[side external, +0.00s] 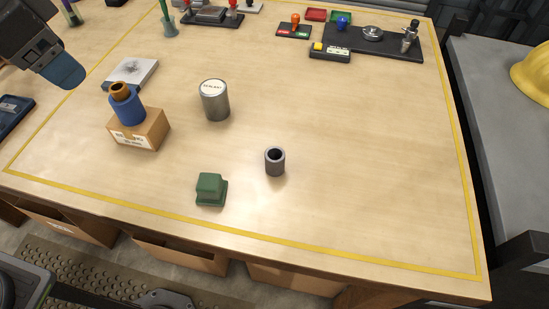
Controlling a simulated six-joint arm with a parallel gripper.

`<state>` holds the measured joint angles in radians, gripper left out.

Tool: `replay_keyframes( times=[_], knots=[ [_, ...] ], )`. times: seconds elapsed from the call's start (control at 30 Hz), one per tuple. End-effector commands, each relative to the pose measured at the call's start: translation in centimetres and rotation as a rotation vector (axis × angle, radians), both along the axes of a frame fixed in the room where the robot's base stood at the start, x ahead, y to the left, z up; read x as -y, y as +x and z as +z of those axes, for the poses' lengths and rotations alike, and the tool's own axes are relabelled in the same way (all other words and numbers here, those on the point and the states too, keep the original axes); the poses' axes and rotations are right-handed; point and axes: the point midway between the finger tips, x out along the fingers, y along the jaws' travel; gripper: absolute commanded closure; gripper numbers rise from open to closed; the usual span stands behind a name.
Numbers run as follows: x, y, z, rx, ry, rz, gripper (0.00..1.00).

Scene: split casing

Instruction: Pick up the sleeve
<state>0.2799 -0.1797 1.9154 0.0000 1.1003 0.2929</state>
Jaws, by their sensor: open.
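A short grey hollow tube (275,162), which looks like the sleeve, stands upright on the bench with its dark bore facing up. My gripper (66,77) is at the upper left, well apart from the tube and above the bench. It is open, with nothing seen in it; its blue fingers overlap in this view. A blue cylindrical part (128,107) with a copper-brown ring-like top sits on a small cardboard box (139,132) at the left. A green stepped block (210,190) lies left of and nearer than the tube.
A silver can (215,101) stands behind the tube to the left. A light square plate (132,73) lies behind the cardboard box. A black tray (372,42) with metal parts and a small yellow-topped box (330,51) are at the back. The bench right of the tube is clear.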

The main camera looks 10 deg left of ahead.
Motion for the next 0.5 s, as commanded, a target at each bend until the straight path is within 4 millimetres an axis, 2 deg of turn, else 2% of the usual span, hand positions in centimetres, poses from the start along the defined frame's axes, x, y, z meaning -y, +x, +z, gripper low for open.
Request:
replay_keyframes(
  times=[0.03, 0.1, 0.23, 0.37, 0.5],
  knots=[
    [2.0, 1.5, -0.2, -0.025, 0.019, -0.075, 0.30],
    [4.7, 3.2, -0.4, -0.052, 0.043, -0.176, 0.30],
    [10.1, 5.7, -1.6, -0.100, 0.087, -0.365, 0.30],
    [15.8, 7.2, -3.9, -0.147, 0.131, -0.555, 0.30],
    [21.5, 7.5, -6.9, -0.191, 0.174, -0.739, 0.30]
  ],
)
